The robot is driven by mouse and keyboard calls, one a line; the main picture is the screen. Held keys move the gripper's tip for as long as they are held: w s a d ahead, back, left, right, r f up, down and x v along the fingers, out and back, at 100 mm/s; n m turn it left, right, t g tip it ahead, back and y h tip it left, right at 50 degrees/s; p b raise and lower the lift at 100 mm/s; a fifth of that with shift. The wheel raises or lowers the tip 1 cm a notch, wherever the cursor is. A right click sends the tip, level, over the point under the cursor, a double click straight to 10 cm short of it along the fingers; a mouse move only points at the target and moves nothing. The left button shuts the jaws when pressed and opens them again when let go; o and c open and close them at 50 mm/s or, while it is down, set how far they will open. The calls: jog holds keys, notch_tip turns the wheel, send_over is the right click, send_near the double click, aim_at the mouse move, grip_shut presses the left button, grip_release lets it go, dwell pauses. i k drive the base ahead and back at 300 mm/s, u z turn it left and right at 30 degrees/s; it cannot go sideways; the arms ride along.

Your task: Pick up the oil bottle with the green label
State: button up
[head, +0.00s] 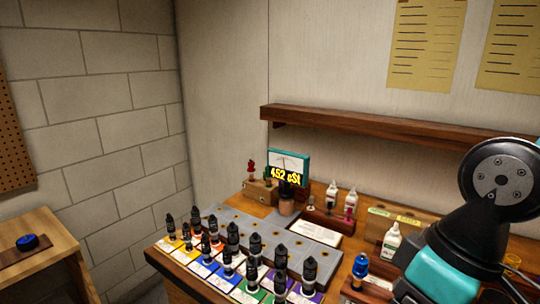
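Several small dark-capped oil bottles stand upright in two rows on coloured cards at the front left of the bench. A green card (247,295) lies near the front edge, between blue and purple ones. A bottle (251,272) stands just behind it, and another bottle (280,284) stands to its right. The bottle labels are too small to read, so I cannot tell for sure which one is green. My arm shows at the right, black and teal. My gripper is outside the picture, and its state is hidden.
A grey rack (238,225) lies behind the bottles. A meter reading "452 cSt" (288,165) stands at the back, near white dropper bottles (332,196). A blue-capped item (360,266) is at the right. A wooden shelf (370,123) juts from the wall above the bench.

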aim_at(393, 241)
jog(key=z, duration=1.35)
jog(key=k, duration=0.7)
jog(key=u, duration=0.85)
jog(key=i, duration=1)
jog(key=z, duration=0.05)
